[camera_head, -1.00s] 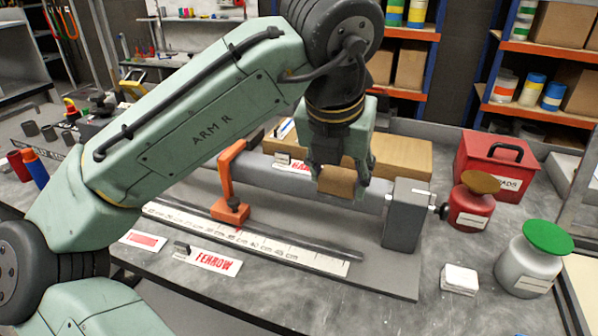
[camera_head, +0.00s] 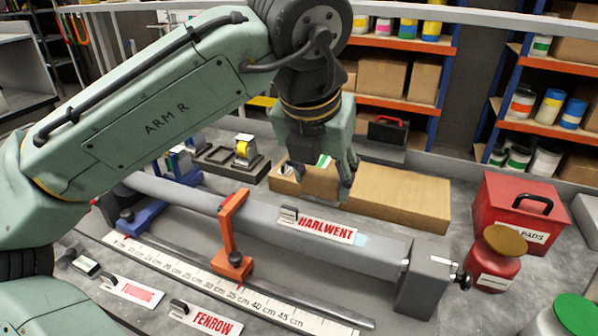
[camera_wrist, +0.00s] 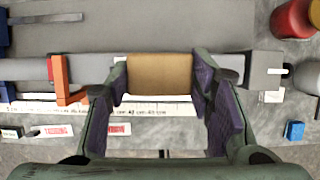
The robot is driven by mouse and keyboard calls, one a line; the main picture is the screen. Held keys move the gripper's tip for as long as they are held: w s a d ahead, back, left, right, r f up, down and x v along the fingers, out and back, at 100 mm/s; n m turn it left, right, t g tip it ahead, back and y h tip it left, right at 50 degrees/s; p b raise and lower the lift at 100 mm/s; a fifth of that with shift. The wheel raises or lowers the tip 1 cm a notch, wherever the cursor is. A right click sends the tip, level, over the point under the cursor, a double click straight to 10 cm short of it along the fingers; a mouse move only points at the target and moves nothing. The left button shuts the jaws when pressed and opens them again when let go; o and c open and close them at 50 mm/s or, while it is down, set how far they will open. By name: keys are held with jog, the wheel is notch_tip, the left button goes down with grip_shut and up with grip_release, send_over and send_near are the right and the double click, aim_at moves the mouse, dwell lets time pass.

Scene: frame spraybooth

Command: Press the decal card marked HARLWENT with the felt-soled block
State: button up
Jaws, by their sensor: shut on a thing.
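The HARLWENT card (camera_head: 326,230), white with red letters and a small dark-topped clip at its left end, lies along the top of the grey tube (camera_head: 385,248). A light blue patch shows at its right end. My gripper (camera_head: 322,183) is above and behind the card in the head view, apart from it. In the wrist view my gripper (camera_wrist: 160,76) is shut on a tan block (camera_wrist: 159,74), which sits between the two fingers and hides the tube beneath.
The FENROW card (camera_head: 207,319) lies in front of the scale. A red box (camera_head: 517,214) and red jar (camera_head: 494,270) stand right.

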aim_at(319, 197)
jog(key=shift+f, duration=0.2)
notch_tip(319, 197, down, 5)
jog(key=b, duration=0.4)
jog(key=shift+f+b, duration=0.15)
jog(key=shift+b, duration=0.25)
jog(key=shift+f, duration=0.6)
dwell(0.4)
jog(key=shift+w+r, duration=0.1)
